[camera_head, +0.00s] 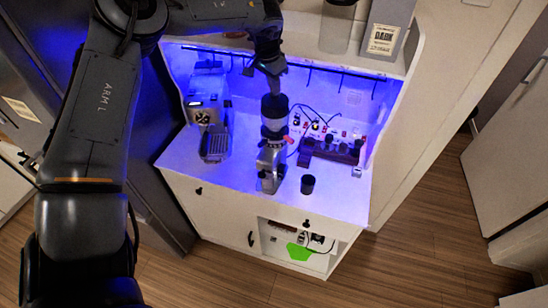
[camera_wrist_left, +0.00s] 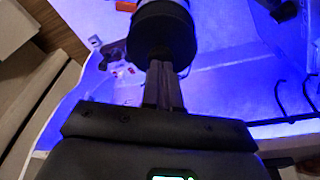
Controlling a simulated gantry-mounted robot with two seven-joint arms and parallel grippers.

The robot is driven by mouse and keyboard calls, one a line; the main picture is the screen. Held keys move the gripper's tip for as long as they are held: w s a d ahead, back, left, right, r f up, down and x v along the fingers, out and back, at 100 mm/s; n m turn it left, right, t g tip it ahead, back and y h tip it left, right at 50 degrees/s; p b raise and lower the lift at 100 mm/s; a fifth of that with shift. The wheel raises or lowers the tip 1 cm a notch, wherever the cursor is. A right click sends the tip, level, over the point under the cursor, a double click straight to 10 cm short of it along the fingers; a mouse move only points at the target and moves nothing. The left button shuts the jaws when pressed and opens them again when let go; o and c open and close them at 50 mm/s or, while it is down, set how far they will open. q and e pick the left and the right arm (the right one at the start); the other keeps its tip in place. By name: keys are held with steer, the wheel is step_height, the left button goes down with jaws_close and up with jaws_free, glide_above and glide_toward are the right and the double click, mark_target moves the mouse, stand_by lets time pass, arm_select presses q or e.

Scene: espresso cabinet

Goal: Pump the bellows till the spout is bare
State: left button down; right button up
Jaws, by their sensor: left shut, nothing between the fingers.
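The grinder (camera_head: 272,160) stands on the cabinet counter with the dark round bellows (camera_head: 274,105) on its top. In the left wrist view the bellows (camera_wrist_left: 162,35) is a wide black cylinder just beyond the fingertips. My left gripper (camera_head: 273,84) is directly above the bellows, pointing down, with its fingers (camera_wrist_left: 162,75) shut together and empty. I cannot tell whether the fingertips touch the bellows. The spout on the grinder's front is too small to tell whether grounds cling to it. My right gripper is not in view.
A dark cup (camera_head: 307,184) stands on the counter right of the grinder. An espresso machine (camera_head: 208,110) stands at the left. A dark rack (camera_head: 331,149) and a panel with cables are at the back right. The counter's front right is mostly clear.

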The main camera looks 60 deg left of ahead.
arm_select(q)
steer(key=shift+f+b, duration=0.45)
steer(key=shift+f, duration=0.15)
steer(key=shift+r, duration=0.1)
steer(key=shift+r+p, duration=2.25)
steer(key=shift+r, duration=1.25)
steer(key=shift+f, duration=0.1)
